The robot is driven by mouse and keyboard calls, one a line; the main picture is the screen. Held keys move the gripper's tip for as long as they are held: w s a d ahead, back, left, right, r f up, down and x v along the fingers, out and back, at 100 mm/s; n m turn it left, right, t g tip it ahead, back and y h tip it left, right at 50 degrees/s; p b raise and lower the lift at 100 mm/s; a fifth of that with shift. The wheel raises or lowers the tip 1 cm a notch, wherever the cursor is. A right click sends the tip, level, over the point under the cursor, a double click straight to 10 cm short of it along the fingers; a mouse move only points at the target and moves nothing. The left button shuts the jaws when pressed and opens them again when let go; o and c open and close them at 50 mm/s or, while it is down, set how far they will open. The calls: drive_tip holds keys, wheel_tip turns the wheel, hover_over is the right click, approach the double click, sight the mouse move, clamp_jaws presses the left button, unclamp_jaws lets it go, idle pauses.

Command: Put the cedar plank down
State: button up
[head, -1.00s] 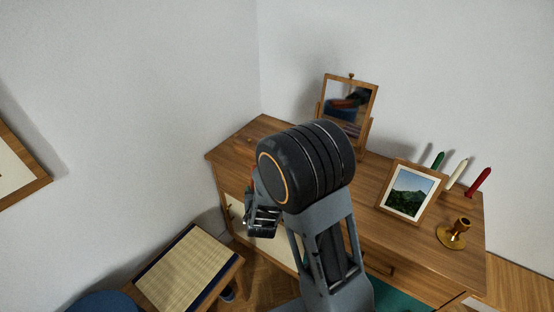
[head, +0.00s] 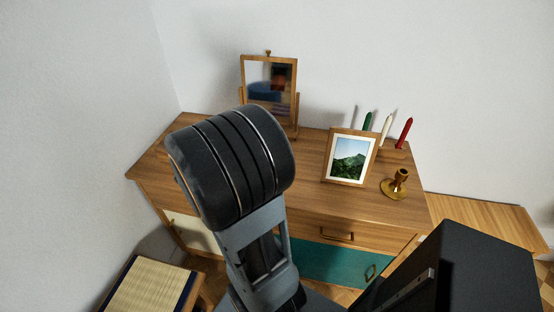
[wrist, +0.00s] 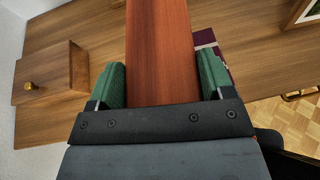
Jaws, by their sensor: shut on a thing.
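The cedar plank (wrist: 160,50), smooth and reddish brown, runs up the middle of the wrist view and out of its top edge. My gripper (wrist: 162,82) is shut on it, with one green finger pad on each side. The wooden dresser top (wrist: 262,62) lies behind the plank in the wrist view; the gap between them is hard to judge. In the head view the dresser (head: 295,205) stands in the corner, and my arm hides the gripper and plank.
On the dresser are a tilting mirror (head: 243,75), a framed mountain picture (head: 351,158), a brass candlestick (head: 396,186), and green, white and red candles (head: 404,132). A purple item (wrist: 206,39) lies beside the plank. A woven-top stool (head: 150,288) stands lower left.

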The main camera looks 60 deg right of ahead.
drive_tip(key=s+d+m+g, duration=0.3)
drive_tip(key=s+d, duration=0.1)
drive_tip(key=s, duration=0.2)
drive_tip(key=shift+g, duration=0.3)
drive_tip(key=w+d+f, duration=0.2)
drive_tip(key=d, duration=0.1)
drive_tip(key=w+d+f+b, duration=0.1)
drive_tip(key=d+f, duration=0.2)
drive_tip(key=d, duration=0.1)
drive_tip(key=w+d+f, duration=0.2)
drive_tip(key=d+f, duration=0.1)
drive_tip(key=shift+w+d+f, duration=0.15)
drive_tip(key=shift+w+d, duration=0.1)
drive_tip(key=shift+w, duration=0.1)
drive_tip(key=shift+w+d+f, duration=0.25)
drive_tip(key=shift+d+f, duration=0.15)
drive_tip(key=shift+f, duration=0.15)
drive_tip(key=shift+d+f, duration=0.1)
drive_tip(key=shift+f, duration=1.45)
drive_tip(key=shift+f+b, duration=0.1)
drive_tip(key=shift+b, duration=0.25)
drive_tip(key=shift+f+b, duration=0.35)
drive_tip(key=shift+b, duration=0.1)
drive_tip(key=o, duration=1)
